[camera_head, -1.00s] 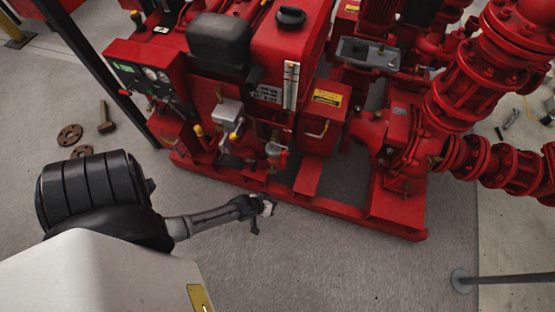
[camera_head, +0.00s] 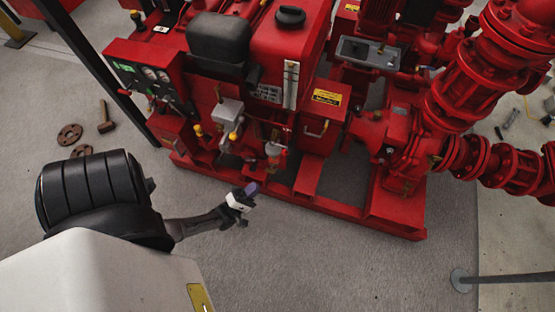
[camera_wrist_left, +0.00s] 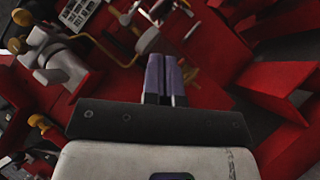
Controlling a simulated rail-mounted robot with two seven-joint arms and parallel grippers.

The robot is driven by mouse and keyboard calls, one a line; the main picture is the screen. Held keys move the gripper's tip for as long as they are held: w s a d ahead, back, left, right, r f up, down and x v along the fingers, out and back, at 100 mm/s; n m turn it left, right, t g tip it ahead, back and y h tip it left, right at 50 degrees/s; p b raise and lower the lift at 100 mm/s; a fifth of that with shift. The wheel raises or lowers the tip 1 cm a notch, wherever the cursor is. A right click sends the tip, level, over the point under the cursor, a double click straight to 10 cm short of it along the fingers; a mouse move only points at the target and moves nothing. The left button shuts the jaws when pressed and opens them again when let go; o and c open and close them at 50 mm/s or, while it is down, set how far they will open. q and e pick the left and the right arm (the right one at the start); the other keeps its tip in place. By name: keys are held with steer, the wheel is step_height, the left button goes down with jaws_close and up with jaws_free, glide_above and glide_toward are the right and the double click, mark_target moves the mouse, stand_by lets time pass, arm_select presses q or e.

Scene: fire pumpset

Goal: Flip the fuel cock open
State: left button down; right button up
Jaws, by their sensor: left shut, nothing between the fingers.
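A small pale fitting with a reddish lower part (camera_head: 274,152) stands low on the front of the red pumpset; it may be the fuel cock, but its lever is too small to make out. My left gripper (camera_head: 252,188) is in front of and below this fitting in the head view, apart from it. Its purple fingers (camera_wrist_left: 166,76) are shut and empty. I cannot tell which part there is the cock. My right gripper is not in view.
The red base frame (camera_head: 330,205) runs along the pumpset's front edge. A grey box (camera_head: 228,112) and a control panel (camera_head: 150,75) lie left of the fitting. The floor (camera_head: 330,260) in front is clear.

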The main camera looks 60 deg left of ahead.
arm_select(q)
steer(key=n, duration=0.1)
steer(key=s+r+n+t, duration=0.1)
steer(key=n, duration=0.1)
steer(key=shift+d+r, duration=0.1)
steer(key=shift+r, duration=0.15)
steer(key=shift+w, duration=0.1)
steer(key=b+x, duration=0.1)
steer(key=x, duration=1.3)
steer(key=shift+r+n+y, duration=0.1)
steer(key=shift+n+y, duration=0.3)
steer(key=shift+y, duration=0.2)
